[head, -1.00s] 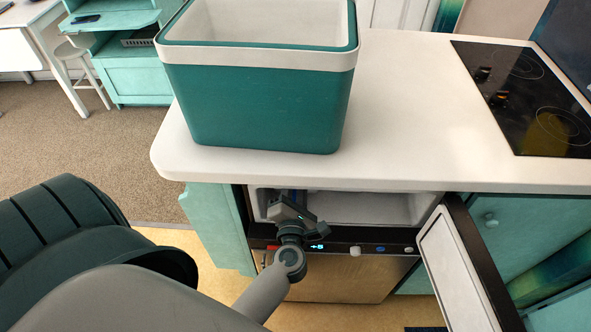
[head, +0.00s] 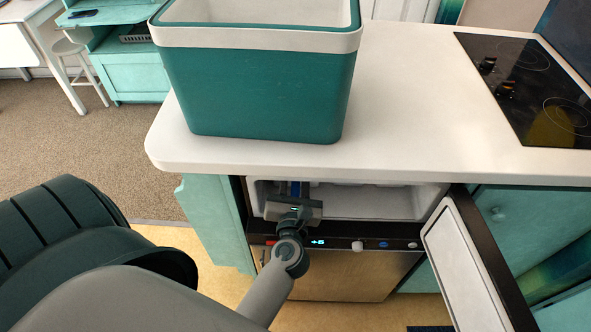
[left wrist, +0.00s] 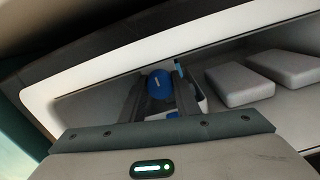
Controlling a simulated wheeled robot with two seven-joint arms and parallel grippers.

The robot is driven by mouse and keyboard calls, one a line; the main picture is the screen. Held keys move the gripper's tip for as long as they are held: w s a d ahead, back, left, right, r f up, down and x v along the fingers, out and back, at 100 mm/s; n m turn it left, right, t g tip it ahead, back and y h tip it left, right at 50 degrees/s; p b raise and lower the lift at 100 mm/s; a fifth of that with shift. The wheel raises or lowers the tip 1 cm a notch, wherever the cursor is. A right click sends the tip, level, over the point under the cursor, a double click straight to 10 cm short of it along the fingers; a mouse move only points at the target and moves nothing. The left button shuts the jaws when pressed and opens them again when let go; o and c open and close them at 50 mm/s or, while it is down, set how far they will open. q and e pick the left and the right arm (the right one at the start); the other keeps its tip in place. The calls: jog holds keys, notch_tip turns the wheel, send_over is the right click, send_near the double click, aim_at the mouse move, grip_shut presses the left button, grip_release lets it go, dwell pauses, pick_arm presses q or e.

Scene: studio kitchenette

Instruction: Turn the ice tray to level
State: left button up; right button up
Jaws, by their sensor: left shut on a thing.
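The ice tray shows only in part as a blue rim with a pale inside (left wrist: 202,103) in the left wrist view, beside my right-hand finger. A round blue knob-like piece (left wrist: 160,83) sits between the fingers; I cannot tell if it belongs to the tray. My left gripper (left wrist: 159,90) is shut on the tray inside the open freezer compartment (head: 375,205). In the head view my left gripper (head: 294,190) reaches in at the compartment's left side, its palm about parallel to the sill. The tray's tilt is mostly hidden. My right gripper is not in view.
Two pale blocks (left wrist: 239,84) (left wrist: 285,68) lie in the compartment to the right. The open freezer door (head: 465,265) stands at the right. A green cooler box (head: 262,90) stands on the white counter (head: 400,120) above. A control strip (head: 370,244) runs below the opening.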

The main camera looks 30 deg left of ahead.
pick_arm(q)
jog(key=shift+f, duration=0.15)
jog(key=o, duration=1)
jog(key=shift+o, duration=0.2)
